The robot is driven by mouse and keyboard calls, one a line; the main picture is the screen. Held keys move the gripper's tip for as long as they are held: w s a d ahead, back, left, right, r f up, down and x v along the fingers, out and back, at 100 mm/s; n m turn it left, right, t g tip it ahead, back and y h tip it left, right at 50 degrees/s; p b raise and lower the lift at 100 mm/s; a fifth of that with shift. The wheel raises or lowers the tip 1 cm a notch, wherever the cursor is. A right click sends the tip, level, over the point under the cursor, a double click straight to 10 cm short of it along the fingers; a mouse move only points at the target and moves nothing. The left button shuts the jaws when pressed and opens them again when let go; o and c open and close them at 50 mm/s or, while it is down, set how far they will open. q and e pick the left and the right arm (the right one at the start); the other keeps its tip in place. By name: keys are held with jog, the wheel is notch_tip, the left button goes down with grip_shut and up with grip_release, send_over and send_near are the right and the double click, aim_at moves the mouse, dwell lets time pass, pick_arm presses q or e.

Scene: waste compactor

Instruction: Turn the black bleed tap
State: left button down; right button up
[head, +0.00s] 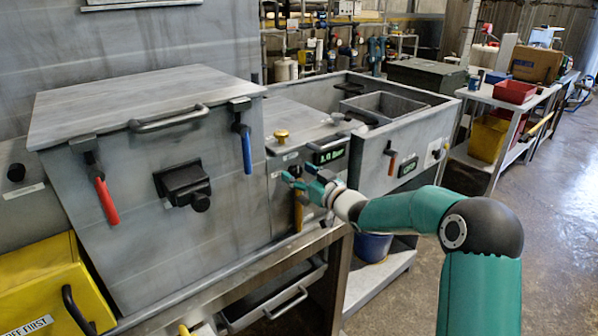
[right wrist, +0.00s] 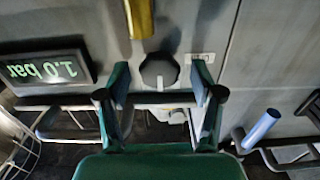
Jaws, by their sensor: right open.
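The black bleed tap (right wrist: 160,70) is a round knob on the grey panel, with a pale mark on its lower edge, in the right wrist view. My right gripper (right wrist: 162,80) is open, with one finger on each side of the knob and a visible gap on both sides. I cannot tell how deep the fingertips reach around it. In the head view my right gripper (head: 302,180) is at the panel below the lit pressure display and largely hides the knob. My left gripper is not in view.
A green display (head: 328,154) reads 1.0 bar; it also shows in the right wrist view (right wrist: 48,70). A yellow handle (head: 298,213) hangs just below the knob. A brass knob (head: 281,136) is above. Left are blue (head: 246,150) and red (head: 107,201) levers.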

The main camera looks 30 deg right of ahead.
jog(key=shift+w, duration=0.15)
jog(key=shift+c, duration=0.3)
jog(key=c, duration=1)
jog(key=shift+f+n+b, duration=0.2)
jog(key=shift+n+b, duration=0.2)
jog(key=shift+b, duration=0.45)
jog(key=shift+c, duration=0.2)
jog(key=n+b, duration=0.6)
jog(key=b, duration=0.1)
jog(key=shift+a+f+b, duration=0.1)
jog(key=shift+f+b, duration=0.05)
jog(key=shift+b, duration=0.15)
jog(key=n+b, duration=0.3)
jog(key=n, duration=0.1)
jog(key=shift+a+n, duration=0.1)
jog(key=shift+n, duration=0.3)
jog(key=n+b, duration=0.3)
jog(key=n, duration=0.1)
jog(key=shift+f+n, duration=0.15)
jog(key=shift+n, duration=0.25)
jog(key=shift+a, duration=0.1)
